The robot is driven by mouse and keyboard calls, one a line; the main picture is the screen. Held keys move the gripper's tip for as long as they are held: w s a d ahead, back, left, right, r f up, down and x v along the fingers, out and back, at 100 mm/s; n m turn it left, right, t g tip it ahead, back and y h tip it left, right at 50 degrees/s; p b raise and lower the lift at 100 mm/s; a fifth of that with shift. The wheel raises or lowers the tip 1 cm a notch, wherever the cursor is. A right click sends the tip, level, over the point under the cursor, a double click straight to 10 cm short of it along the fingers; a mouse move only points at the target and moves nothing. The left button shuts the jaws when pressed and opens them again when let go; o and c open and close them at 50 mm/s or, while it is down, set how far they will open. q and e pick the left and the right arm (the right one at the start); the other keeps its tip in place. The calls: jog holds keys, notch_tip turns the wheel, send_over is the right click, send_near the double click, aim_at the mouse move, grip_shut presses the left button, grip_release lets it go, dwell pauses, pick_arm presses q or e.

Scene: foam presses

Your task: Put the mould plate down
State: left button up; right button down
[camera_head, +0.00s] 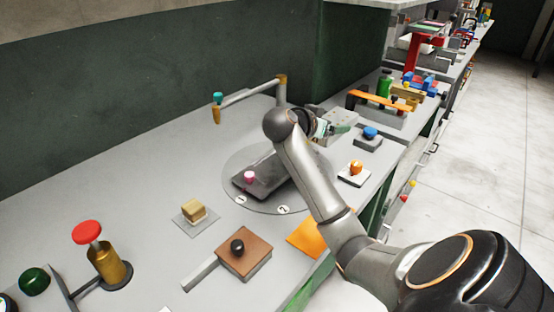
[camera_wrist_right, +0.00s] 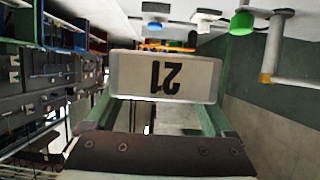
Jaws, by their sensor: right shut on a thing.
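My right gripper (camera_head: 322,128) is above the bench, beyond the round turntable (camera_head: 232,197). It is shut on a mould plate, a light grey plate (camera_head: 343,118) that sticks out to the right of the fingers. In the right wrist view the plate's pale face (camera_wrist_right: 190,78), marked 21 and upside down, lies across the two green fingers (camera_wrist_right: 163,112). My forearm hides part of the turntable and some of the bench behind it. I cannot tell whether the plate touches anything. My left gripper is out of view.
A dark slab (camera_head: 250,187) with a pink knob (camera_head: 249,177) lies on the turntable. A blue-knobbed block (camera_head: 370,133) and an orange-knobbed block (camera_head: 355,168) stand right of my arm. A post with a swing arm (camera_head: 250,92) stands behind.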

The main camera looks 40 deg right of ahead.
jog(key=p, duration=0.1)
send_over(275, 165)
jog(key=s+d, duration=0.2)
jog(key=s, duration=0.2)
notch_tip(275, 165, down, 4)
jog(key=w+f, duration=0.1)
jog(key=f, duration=0.1)
jog(key=w+a+f, duration=0.1)
jog(key=shift+w+f, duration=0.35)
jog(key=shift+w+a+f, duration=0.35)
jog(key=shift+w+f, duration=0.05)
jog(key=shift+f, duration=0.25)
jog(key=f, duration=0.3)
jog(key=shift+w+a, duration=0.2)
jog(key=shift+w, duration=0.1)
jog(key=shift+f, duration=0.25)
